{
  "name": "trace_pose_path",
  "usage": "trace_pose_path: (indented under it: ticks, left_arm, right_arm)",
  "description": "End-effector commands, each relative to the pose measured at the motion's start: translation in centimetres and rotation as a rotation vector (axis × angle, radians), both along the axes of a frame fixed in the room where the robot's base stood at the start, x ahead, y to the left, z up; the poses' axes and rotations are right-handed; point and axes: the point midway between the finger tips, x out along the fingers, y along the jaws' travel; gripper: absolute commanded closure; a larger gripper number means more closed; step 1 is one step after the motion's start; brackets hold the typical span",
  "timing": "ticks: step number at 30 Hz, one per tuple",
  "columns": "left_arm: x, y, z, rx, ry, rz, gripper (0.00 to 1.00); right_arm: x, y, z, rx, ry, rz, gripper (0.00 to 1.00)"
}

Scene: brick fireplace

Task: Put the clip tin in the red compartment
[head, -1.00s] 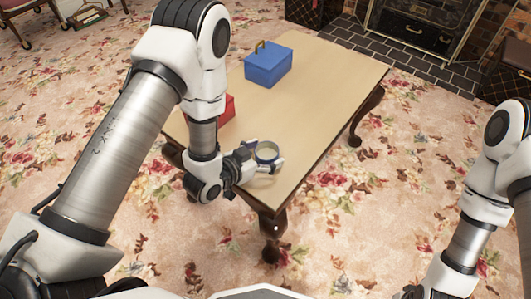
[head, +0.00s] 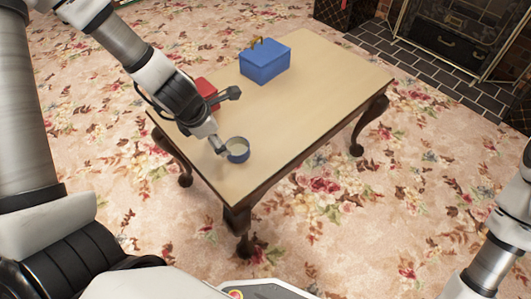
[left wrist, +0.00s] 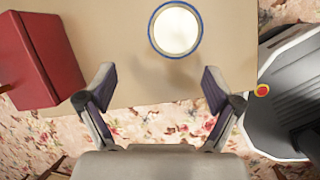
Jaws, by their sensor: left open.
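The clip tin (head: 237,150) is a round, pale tin with a blue rim, on the table near its front corner. In the left wrist view the tin (left wrist: 175,29) lies beyond the fingertips, slightly right of centre. A red box (head: 207,93), the likely red compartment, stands at the table's left side, partly hidden by my left arm. My right gripper is out of view.
A blue box (head: 265,62) with a yellow handle stands at the back of the table. The wooden table top (head: 320,90) is clear to the right. Floral carpet (head: 400,190) surrounds it; a fireplace hearth (head: 440,80) lies at the back right.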

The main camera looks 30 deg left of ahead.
Motion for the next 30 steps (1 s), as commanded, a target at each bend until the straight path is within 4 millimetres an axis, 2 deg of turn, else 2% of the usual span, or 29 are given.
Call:
trace_pose_path:
  ticks: [1, 3, 11, 18, 26, 27, 29, 30]
  left_arm:
    - [0.1, -0.8, 0.7, -0.091, 0.007, 0.092, 0.10]
    - [0.2, -1.5, 0.7, -0.157, 0.020, 0.159, 0.10]
    - [1.2, -2.1, -2.2, -0.162, 0.024, 0.168, 0.10]
    - [2.6, -2.7, -6.0, -0.159, 0.024, 0.164, 0.10]
    - [2.9, -2.9, -5.9, -0.160, 0.025, 0.164, 0.10]
    - [2.8, -2.9, -5.9, -0.160, 0.025, 0.164, 0.17]
    - [2.8, -2.9, -5.9, -0.160, 0.025, 0.164, 0.38]
    - [2.8, -2.9, -5.9, -0.160, 0.025, 0.164, 0.52]
  right_arm:
    - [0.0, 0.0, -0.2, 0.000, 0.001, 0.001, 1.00]
    - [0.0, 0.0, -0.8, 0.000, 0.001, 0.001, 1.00]
    - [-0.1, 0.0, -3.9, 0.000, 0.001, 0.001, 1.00]
    - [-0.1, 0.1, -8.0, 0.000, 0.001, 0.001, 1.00]
    - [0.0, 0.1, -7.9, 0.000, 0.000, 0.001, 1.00]
    - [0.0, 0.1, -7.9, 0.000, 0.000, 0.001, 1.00]
    - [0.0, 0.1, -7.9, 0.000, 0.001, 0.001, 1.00]
    - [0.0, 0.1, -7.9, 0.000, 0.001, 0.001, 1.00]
